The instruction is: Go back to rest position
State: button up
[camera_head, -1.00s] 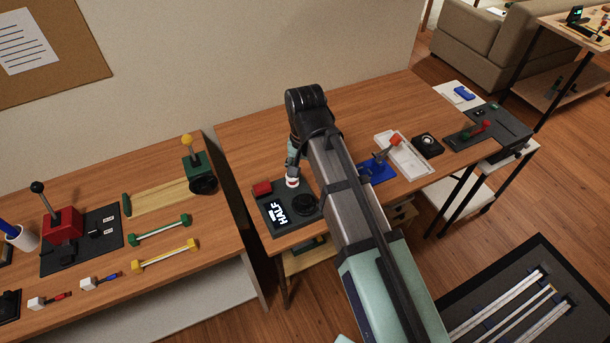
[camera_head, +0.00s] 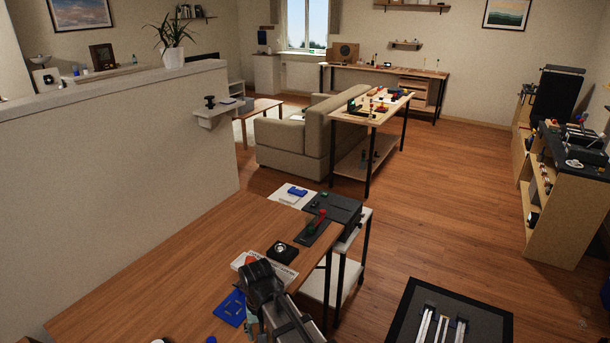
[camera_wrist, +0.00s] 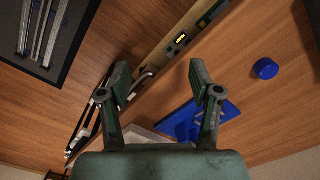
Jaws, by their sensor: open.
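My gripper (camera_wrist: 160,82) shows in the wrist view, with its two green fingers spread apart and nothing between them. Beyond the right finger lie a blue plate (camera_wrist: 232,112) and a separate round blue knob (camera_wrist: 265,69) on the wooden surface. In the head view, part of my arm (camera_head: 277,305) shows at the bottom, in front of the wooden table.
The wooden table (camera_head: 165,270) holds a blue plate (camera_head: 231,308), a white tray (camera_head: 283,273), a black box (camera_head: 282,251) and a red-handled lever (camera_head: 317,222). A sofa (camera_head: 290,150), high table (camera_head: 372,112) and shelf unit (camera_head: 560,200) stand farther off. Open floor (camera_head: 430,220) lies between.

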jog(key=s+d+f+m, duration=0.1)
jog(key=d+f, duration=0.3)
jog(key=d, duration=0.5)
jog(key=s+d+f+m, duration=0.1)
jog(key=d+f, duration=0.4)
jog(key=d, duration=0.5)
jog(key=s+d+f, duration=0.1)
jog(key=d+f, duration=0.3)
jog(key=d, duration=0.5)
jog(key=s+f+g, duration=0.3)
jog(key=s+f, duration=0.6)
jog(key=s, duration=0.5)
jog(key=s+f+g, duration=0.3)
jog(key=s+f, duration=0.7)
jog(key=s, duration=0.5)
jog(key=shift+d+g, duration=0.35)
jog(key=shift+g, duration=0.05)
